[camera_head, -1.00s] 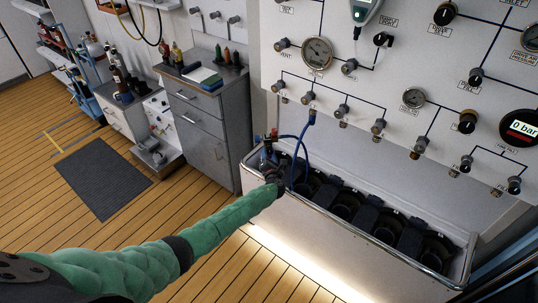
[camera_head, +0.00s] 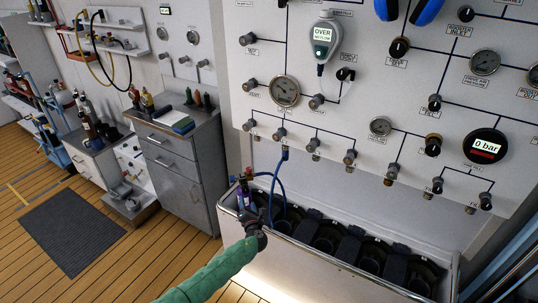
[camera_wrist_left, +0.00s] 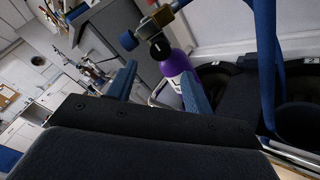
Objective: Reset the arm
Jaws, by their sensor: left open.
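My left gripper (camera_head: 252,217) is open at the left end of the trough below the panel. In the left wrist view its two blue fingers (camera_wrist_left: 158,72) are spread apart. A purple bottle (camera_head: 243,194) with a valve on top stands upright at the trough's left end. It also shows in the left wrist view (camera_wrist_left: 175,62), just beyond the fingers and partly hidden by the right one. I cannot tell whether a finger touches it. My green-sleeved left arm comes in from the bottom. My right gripper is not in view.
The trough (camera_head: 290,252) has several dark holders. A blue hose (camera_head: 279,182) hangs from the panel (camera_head: 340,160) close to the gripper. A grey cabinet (camera_head: 183,178) stands to the left.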

